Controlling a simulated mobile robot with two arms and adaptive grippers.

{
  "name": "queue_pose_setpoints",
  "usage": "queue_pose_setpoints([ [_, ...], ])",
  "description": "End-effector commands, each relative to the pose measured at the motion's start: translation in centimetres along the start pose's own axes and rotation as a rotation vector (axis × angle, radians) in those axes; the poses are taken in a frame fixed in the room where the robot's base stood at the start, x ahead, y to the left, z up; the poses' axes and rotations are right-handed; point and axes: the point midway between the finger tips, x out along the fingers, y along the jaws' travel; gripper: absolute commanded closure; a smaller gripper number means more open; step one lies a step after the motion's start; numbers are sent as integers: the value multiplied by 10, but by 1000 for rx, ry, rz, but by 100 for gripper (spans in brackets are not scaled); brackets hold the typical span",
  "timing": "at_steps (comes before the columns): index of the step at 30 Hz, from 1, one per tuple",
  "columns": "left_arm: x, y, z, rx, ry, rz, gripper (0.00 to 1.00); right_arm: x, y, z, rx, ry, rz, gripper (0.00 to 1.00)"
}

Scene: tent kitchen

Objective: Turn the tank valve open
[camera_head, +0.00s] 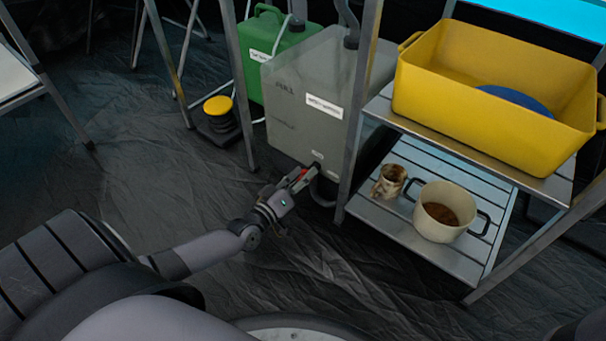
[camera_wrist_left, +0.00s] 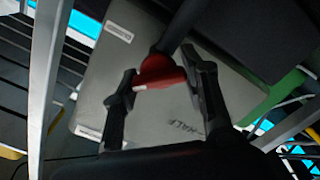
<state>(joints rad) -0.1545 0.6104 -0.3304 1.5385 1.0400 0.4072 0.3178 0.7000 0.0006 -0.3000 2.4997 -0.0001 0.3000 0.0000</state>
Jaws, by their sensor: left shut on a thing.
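A grey translucent tank (camera_head: 308,100) stands on the floor behind a metal frame leg. It also fills the middle of the left wrist view (camera_wrist_left: 130,65). A red valve handle (camera_head: 303,174) sits low on its front, at a dark fitting with a hose. In the left wrist view the red handle (camera_wrist_left: 160,73) lies between my two dark fingers. My left gripper (camera_head: 298,180) is shut on the handle; the fingers hide part of it. How far the valve is turned cannot be told. My right gripper is not in view.
A green canister (camera_head: 262,45) stands behind the tank, with a yellow-topped foot pump (camera_head: 218,106) to its left. At right, a slatted shelf holds a yellow basin (camera_head: 480,110), a stained mug (camera_head: 389,181) and a pot (camera_head: 437,222). Floor at left is clear.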

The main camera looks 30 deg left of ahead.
Motion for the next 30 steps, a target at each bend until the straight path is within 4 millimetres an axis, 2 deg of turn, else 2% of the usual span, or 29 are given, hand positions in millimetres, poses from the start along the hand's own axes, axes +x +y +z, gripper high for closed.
queue_pose_setpoints([
  [18,0,-3,1,-561,-1,-1,87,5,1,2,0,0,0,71],
  [30,0,-4,2,-768,-1,-2,87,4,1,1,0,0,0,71],
])
